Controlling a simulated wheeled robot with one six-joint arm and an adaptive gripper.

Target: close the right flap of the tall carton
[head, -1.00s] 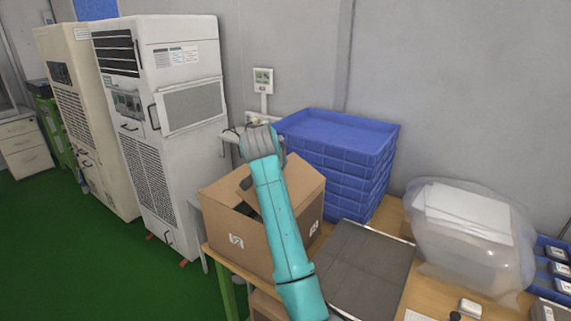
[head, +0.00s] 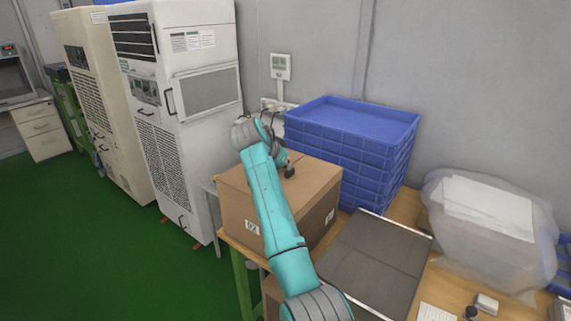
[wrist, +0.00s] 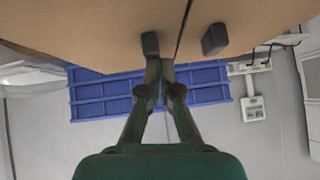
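The tall carton (head: 250,207) is a brown cardboard box on the wooden table. Its top (head: 315,176) looks nearly flat in the head view, with my arm covering part of it. My gripper (head: 289,170) is at the top of the carton. In the wrist view my gripper (wrist: 160,62) has its dark fingers drawn together, with nothing seen between them. Brown cardboard flaps (wrist: 95,30) fill the upper wrist view, with a dark narrow seam between them. A dark block shows against the cardboard on each side of the seam. Whether the fingers touch the flap is unclear.
Stacked blue crates (head: 350,130) stand just behind the carton. A dark flat panel (head: 375,262) lies to its right, and a bagged white bundle (head: 490,225) sits farther right. A white cabinet (head: 180,110) stands to the left, with green floor in front.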

